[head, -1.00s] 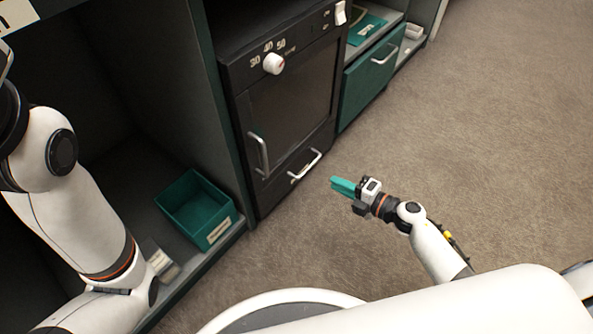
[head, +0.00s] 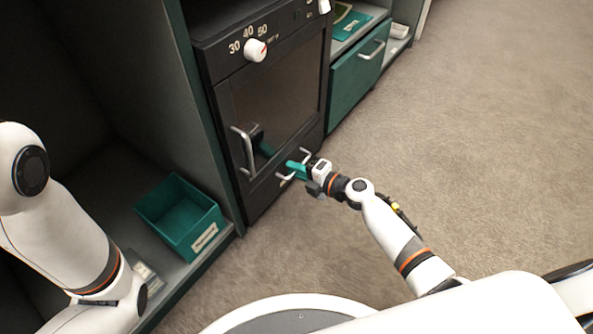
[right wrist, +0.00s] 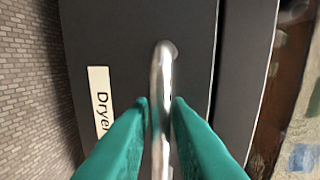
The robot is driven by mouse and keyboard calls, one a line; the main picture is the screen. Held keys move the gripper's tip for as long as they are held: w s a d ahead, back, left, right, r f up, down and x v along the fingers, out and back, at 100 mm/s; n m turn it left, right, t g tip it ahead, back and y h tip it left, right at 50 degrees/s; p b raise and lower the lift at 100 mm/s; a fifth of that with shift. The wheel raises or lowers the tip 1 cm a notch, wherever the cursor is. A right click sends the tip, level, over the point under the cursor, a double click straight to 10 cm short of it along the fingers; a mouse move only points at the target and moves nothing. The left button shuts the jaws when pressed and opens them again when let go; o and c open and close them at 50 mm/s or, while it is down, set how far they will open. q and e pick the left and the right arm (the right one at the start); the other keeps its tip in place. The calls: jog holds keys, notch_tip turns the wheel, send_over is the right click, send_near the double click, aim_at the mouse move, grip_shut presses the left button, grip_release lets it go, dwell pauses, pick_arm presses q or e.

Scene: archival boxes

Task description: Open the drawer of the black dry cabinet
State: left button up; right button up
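The black dry cabinet (head: 222,62) stands left of centre in the head view, with a dial, a door with an upright handle (head: 246,152), and a low drawer (head: 262,202). The drawer looks closed, flush with the cabinet front. My right gripper (head: 292,167) is at the drawer's silver bar handle (head: 284,177). A pale label (right wrist: 99,105) is left of the handle. My left arm shows at the left; its gripper is out of view.
A green bin (head: 185,222) sits on a low shelf left of the cabinet. A green drawer (head: 357,72) with its own handle is to the right of the cabinet. The carpet (head: 480,150) on the right is clear.

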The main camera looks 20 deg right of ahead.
jog(key=shift+c, duration=0.6)
grip_shut()
jog(key=shift+s, duration=0.15)
jog(key=f+p+v, duration=0.2)
jog(key=v, duration=0.7)
jog(key=f+p+v, duration=0.2)
jog(key=p+v, duration=0.1)
jog(key=v, duration=0.7)
jog(key=shift+v, duration=0.8)
jog(key=shift+f, duration=0.15)
jog(key=shift+o, duration=0.6)
grip_release()
